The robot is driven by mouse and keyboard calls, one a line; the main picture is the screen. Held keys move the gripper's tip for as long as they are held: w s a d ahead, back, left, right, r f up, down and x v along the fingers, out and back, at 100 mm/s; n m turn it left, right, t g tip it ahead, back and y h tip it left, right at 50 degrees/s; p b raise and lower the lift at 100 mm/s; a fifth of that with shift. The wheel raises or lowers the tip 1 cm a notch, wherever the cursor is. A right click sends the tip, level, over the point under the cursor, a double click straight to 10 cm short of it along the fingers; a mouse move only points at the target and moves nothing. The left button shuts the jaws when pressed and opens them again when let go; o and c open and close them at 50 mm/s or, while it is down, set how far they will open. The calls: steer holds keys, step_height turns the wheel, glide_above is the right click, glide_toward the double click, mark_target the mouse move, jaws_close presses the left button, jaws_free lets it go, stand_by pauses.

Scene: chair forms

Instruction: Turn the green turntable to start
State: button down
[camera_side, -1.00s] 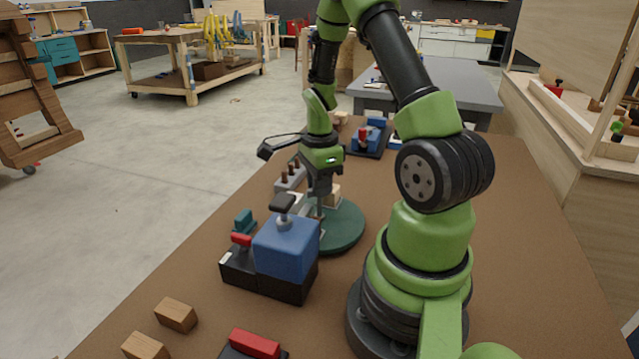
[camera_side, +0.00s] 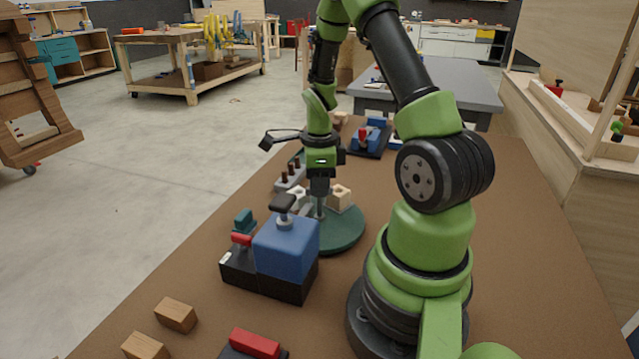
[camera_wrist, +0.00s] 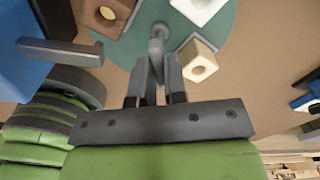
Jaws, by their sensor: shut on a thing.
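The green turntable (camera_side: 345,235) is a flat round disc on the table, behind and right of the blue box. It also shows in the wrist view (camera_wrist: 229,52). My gripper (camera_side: 319,196) points straight down over it. In the wrist view my gripper (camera_wrist: 156,72) has its fingers closed around a grey upright post (camera_wrist: 158,31) with a rounded end, standing on the turntable. A pale wooden block with a hole (camera_wrist: 201,62), a white block (camera_wrist: 200,9) and a brown block (camera_wrist: 106,15) sit around the post. The fingers partly hide the post.
A blue box on a black base (camera_side: 287,250) with a dark handle stands close in front of the turntable. A grey holder with brown pegs (camera_side: 290,178) is behind left. Loose wooden blocks (camera_side: 176,314) lie front left.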

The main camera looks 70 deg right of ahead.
steer(key=shift+m, duration=6.1)
steer(key=c, duration=1.2)
jaws_free()
steer(key=shift+o, duration=0.2)
steer(key=shift+r, duration=0.15)
step_height(320, 180, up, 10)
